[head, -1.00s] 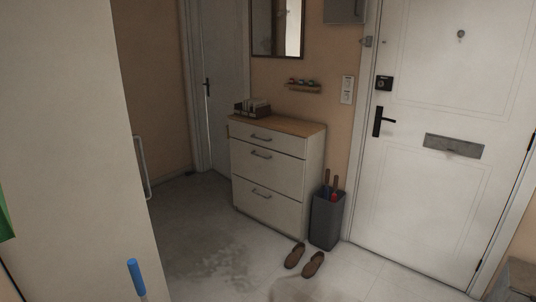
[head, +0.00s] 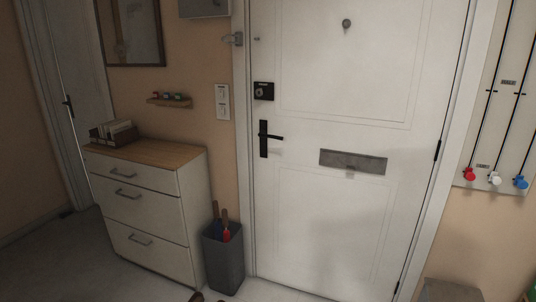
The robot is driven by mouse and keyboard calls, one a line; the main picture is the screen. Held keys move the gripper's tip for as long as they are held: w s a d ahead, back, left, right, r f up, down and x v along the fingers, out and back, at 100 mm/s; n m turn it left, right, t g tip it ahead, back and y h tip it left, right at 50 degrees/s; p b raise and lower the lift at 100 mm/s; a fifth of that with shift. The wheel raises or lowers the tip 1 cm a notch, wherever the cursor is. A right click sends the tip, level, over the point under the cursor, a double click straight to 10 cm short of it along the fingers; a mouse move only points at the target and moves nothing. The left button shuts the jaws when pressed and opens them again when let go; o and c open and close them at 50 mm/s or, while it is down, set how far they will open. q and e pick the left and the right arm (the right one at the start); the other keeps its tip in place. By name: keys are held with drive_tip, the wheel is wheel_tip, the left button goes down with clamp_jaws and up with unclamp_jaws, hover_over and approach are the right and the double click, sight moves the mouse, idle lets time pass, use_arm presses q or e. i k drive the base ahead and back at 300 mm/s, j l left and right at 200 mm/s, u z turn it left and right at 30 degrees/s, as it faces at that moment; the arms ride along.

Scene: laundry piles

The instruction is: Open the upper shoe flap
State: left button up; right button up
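The shoe cabinet (head: 196,225) is white with a wooden top (head: 160,152) and stands against the wall at the left of the head view. Its front has a shallow top drawer (head: 135,172) and two taller flaps below. The upper flap (head: 150,213) has a metal bar handle (head: 128,194) and looks shut. The lower flap (head: 160,257) has a similar handle (head: 140,240) and also looks shut. Neither of my grippers shows in the head view.
A grey umbrella bin (head: 223,262) stands at the cabinet's right side. A white door (head: 340,220) with a black handle (head: 264,139) is right of it. A letter holder (head: 113,133) sits on the cabinet. Brown shoes, mostly cut off, lie at the bottom edge.

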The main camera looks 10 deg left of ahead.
sight(157, 213)
drive_tip(key=i+j+u, duration=0.15)
drive_tip(key=i+u, duration=1.1)
drive_tip(key=i+l+u, duration=0.25)
drive_tip(key=u, duration=0.15)
drive_tip(key=i, duration=0.1)
